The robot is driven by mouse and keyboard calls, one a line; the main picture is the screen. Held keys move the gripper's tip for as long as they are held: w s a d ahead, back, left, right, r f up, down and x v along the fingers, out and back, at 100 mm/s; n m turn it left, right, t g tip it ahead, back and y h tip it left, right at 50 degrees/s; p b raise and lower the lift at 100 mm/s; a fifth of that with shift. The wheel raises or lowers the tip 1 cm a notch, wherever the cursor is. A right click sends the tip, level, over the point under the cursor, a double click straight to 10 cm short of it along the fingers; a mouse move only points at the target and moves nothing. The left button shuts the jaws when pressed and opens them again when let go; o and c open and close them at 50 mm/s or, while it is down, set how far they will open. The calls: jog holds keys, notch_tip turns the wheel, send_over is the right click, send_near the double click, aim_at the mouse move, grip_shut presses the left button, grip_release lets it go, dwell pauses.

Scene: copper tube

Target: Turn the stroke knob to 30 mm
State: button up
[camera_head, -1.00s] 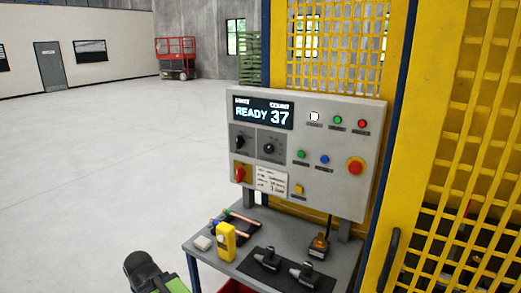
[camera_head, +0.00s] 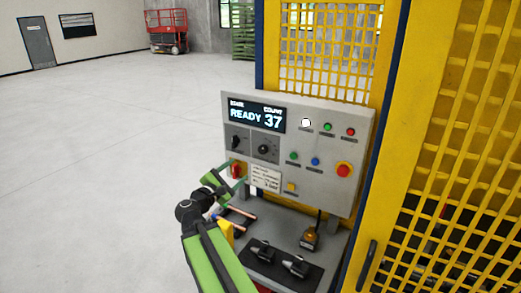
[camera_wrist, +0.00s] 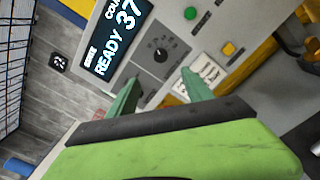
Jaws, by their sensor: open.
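The grey control panel (camera_head: 325,150) carries two round black knobs under its display. The right knob (camera_head: 265,149) has a ring of scale marks; it also shows in the wrist view (camera_wrist: 160,55), ahead of my fingers. The left knob (camera_head: 237,142) sits beside it. The knob labels are too small to read, so I cannot tell for certain which is the stroke knob, nor its setting. My gripper (camera_head: 235,178) is open and empty, in front of the panel's lower left. In the wrist view its green fingers (camera_wrist: 158,82) are apart, with the scaled knob beyond them, and neither touches it.
The display (camera_head: 257,113) reads READY 37. A red switch (camera_head: 236,170) and a printed card (camera_head: 265,180) sit below the knobs. Buttons and a red mushroom button (camera_head: 344,170) are to the right. The shelf below holds black fixtures (camera_head: 278,258). Yellow mesh fencing (camera_head: 450,130) stands right.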

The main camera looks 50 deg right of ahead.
aim_at(262, 150)
jog(key=x, duration=1.7)
jog(key=shift+d, duration=0.15)
jog(key=shift+c, duration=0.5)
grip_shut()
